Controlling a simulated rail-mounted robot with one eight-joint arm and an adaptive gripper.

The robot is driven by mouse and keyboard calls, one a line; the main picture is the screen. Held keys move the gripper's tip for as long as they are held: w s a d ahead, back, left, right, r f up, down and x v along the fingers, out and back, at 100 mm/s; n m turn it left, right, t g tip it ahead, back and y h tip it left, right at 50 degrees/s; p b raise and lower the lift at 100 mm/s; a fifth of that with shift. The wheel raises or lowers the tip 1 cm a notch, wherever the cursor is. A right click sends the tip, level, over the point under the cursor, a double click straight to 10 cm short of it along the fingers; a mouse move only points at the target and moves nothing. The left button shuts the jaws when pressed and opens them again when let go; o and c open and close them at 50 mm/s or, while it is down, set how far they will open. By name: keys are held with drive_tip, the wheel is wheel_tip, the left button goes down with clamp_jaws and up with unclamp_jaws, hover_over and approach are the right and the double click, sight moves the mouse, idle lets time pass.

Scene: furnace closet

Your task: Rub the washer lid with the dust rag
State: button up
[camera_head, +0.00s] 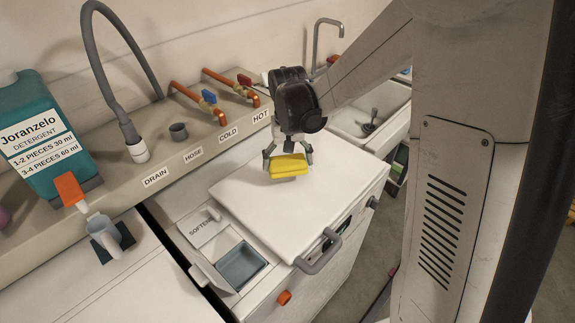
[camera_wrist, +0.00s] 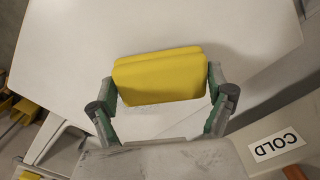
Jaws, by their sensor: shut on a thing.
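The washer lid (camera_head: 262,215) is a flat white panel, closed, with a grey handle (camera_head: 318,254) at its front edge. My gripper (camera_head: 288,163) is shut on the yellow dust rag (camera_head: 288,167), a folded block, over the back part of the lid. In the wrist view the dust rag (camera_wrist: 160,76) sits between my two fingertips (camera_wrist: 163,90), with the white lid (camera_wrist: 105,35) beyond it. Grey smudges show on the lid near the rag. I cannot tell whether the rag touches the lid.
A ledge behind the lid carries a drain hose (camera_head: 120,100), copper taps (camera_head: 200,100) and labels. A teal detergent jug (camera_head: 38,130) stands at the left. An open softener drawer (camera_head: 240,266) lies left of the lid. A sink (camera_head: 375,118) is at the back right.

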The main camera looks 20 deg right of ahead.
drive_tip(key=shift+a+r+p, duration=0.1)
drive_tip(key=shift+r+p, duration=1.05)
drive_tip(key=shift+r, duration=1.3)
drive_tip(key=shift+w, duration=0.1)
